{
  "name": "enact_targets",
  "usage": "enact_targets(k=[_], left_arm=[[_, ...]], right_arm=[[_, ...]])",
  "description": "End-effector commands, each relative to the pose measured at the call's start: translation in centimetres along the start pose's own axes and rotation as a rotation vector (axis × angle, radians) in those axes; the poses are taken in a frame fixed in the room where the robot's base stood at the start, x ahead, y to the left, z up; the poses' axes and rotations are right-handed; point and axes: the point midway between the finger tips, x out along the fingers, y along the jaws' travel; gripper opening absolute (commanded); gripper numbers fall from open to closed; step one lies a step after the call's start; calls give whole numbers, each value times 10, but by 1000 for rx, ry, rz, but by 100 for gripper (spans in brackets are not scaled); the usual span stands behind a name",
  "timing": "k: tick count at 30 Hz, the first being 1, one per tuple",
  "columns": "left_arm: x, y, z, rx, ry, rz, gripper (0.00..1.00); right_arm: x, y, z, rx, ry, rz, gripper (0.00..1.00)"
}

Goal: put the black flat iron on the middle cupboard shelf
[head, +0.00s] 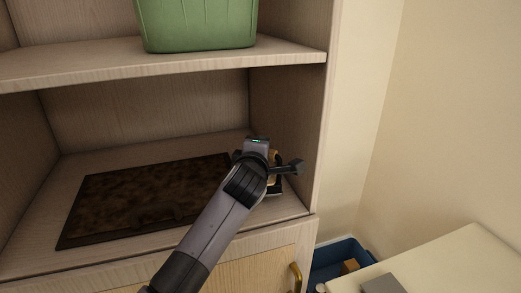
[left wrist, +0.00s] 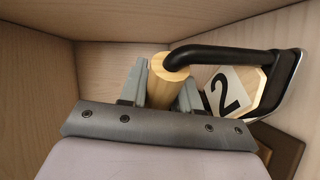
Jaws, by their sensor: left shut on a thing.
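The black flat iron (left wrist: 228,55) shows in the left wrist view with a black bent handle bar, a pale wooden grip and a dark, shiny-edged base. My left gripper (left wrist: 162,76) is shut on the wooden grip, one finger on each side. In the head view the gripper (head: 266,162) is inside the cupboard, at the right end of the shelf (head: 150,165) below the green bin. There the iron (head: 276,189) is mostly hidden behind my wrist, low by the shelf's right wall. I cannot tell whether its base touches the shelf. My right gripper is not in view.
A dark brown mottled board (head: 140,200) lies flat on the shelf, left of the gripper. A green bin (head: 198,25) stands on the shelf above. A tile marked 2 (left wrist: 232,90) shows beside the iron's handle. A blue crate (head: 340,262) is on the floor at right.

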Motion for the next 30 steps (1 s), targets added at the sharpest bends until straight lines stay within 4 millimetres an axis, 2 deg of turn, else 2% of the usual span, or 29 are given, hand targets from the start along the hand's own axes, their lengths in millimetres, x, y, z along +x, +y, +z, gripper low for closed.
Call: enact_targets(k=[7,15,16,18,26,30], left_arm=[[-1,4,1,-1,-2,11,0],[1,-3,1,-1,-2,10,0],[1,-7,1,-1,0,3,35],[1,-7,1,-1,0,3,57],[1,-7,0,0,1,3,57],[0,0,0,0,1,6,57]], right_arm=[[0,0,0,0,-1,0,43],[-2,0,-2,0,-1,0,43],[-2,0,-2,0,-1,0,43],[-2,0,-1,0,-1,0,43],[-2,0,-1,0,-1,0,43],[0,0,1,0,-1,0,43]])
